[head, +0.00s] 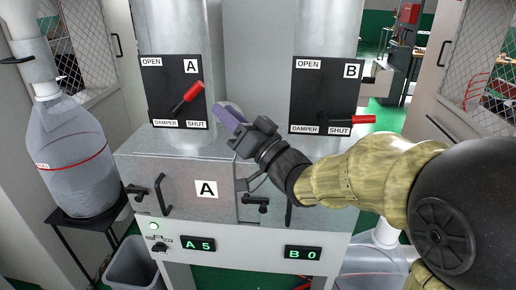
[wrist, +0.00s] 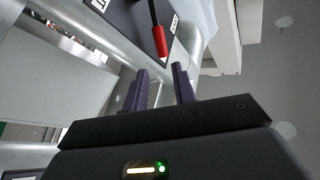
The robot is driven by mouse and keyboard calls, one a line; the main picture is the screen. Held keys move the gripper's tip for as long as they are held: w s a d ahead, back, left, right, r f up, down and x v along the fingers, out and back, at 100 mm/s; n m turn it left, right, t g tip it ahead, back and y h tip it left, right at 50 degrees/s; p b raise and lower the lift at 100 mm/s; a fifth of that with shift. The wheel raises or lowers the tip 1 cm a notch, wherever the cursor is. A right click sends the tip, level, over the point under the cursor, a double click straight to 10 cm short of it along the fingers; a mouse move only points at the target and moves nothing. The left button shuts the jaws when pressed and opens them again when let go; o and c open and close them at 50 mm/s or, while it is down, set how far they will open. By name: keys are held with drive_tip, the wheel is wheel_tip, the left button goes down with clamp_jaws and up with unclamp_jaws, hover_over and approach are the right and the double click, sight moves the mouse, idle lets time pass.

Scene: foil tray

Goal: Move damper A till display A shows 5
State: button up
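Damper A's lever has a red handle (head: 194,91) and slants up to the right on black panel A (head: 160,84), between the OPEN and SHUT labels. Display A (head: 198,244) shows 5 in green. My gripper (head: 229,114) is just right of and below that handle, apart from it. A red handle, apparently damper A's, shows in the wrist view (wrist: 159,41) ahead of the fingertips. The two purple fingers (wrist: 160,72) are spread with an empty gap between them, so my gripper is open.
Damper B's red handle (head: 361,119) lies level to the right at SHUT on panel B (head: 323,82). Display B (head: 303,253) shows 0. A metal cabinet (head: 150,165) with latches stands below.

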drive_tip(key=b+v, duration=0.2)
drive_tip(key=v, duration=0.7)
